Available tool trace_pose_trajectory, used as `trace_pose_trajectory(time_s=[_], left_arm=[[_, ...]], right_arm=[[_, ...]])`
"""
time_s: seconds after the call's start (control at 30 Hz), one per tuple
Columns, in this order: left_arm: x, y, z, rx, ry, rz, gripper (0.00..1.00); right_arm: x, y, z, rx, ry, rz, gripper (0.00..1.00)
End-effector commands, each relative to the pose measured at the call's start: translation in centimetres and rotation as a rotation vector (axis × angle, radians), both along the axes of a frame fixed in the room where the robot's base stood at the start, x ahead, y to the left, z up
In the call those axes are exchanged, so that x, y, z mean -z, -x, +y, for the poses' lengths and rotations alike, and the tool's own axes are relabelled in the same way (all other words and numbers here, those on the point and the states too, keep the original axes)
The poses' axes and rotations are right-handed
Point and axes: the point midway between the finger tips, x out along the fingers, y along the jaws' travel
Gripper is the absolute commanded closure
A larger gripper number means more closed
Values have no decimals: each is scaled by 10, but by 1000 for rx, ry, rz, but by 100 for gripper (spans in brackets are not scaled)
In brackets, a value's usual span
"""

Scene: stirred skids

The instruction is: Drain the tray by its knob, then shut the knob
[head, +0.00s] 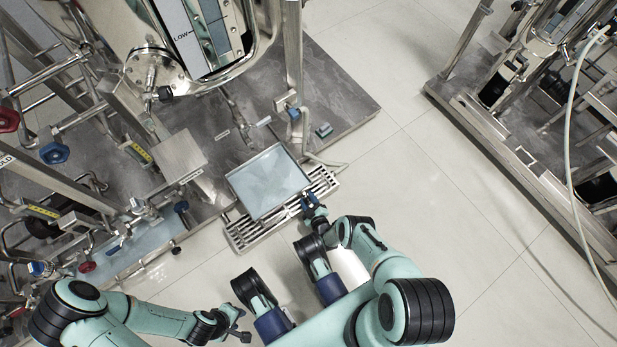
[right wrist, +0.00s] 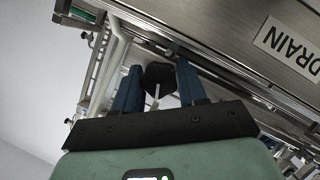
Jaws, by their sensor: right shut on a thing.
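The tray (head: 268,182) is a square metal pan with a pale blue-grey inside, at the centre of the head view. I cannot tell how much liquid is in it. My right gripper (head: 311,203) is at the tray's lower right edge. In the right wrist view its blue fingers close around a black knob (right wrist: 158,74), below a metal wall with a DRAIN label (right wrist: 289,46). The knob's turn position is unclear, and the outlet is not clearly visible. My left gripper (head: 240,326) is low in the head view, away from the tray, with its fingers too small to judge.
A slotted floor drain (head: 243,236) lies under and around the tray. A steel tank (head: 185,45) on a skid (head: 345,105) stands behind it, with pipes and valves at left. Another skid (head: 510,165) is at right. Open tiled floor (head: 430,190) lies between them.

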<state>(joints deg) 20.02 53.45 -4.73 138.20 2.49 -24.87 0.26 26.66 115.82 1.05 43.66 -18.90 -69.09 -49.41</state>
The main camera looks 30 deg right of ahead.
Motion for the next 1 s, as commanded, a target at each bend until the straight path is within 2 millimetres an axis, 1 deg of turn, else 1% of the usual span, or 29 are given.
trace_pose_trajectory(time_s=[0.23, 0.7, 0.73, 1.0], left_arm=[[3, 5, 0, -2, 3, 18, 63], [3, 6, 0, -2, 3, 21, 63], [3, 6, 0, -2, 3, 21, 63], [3, 6, 0, -2, 2, 20, 63]], right_arm=[[0, 0, -1, 1, 67, -5, 89], [0, 0, -1, 1, 78, -6, 89], [0, 0, -1, 1, 78, -6, 53], [0, 0, 0, 0, 78, -6, 53]])
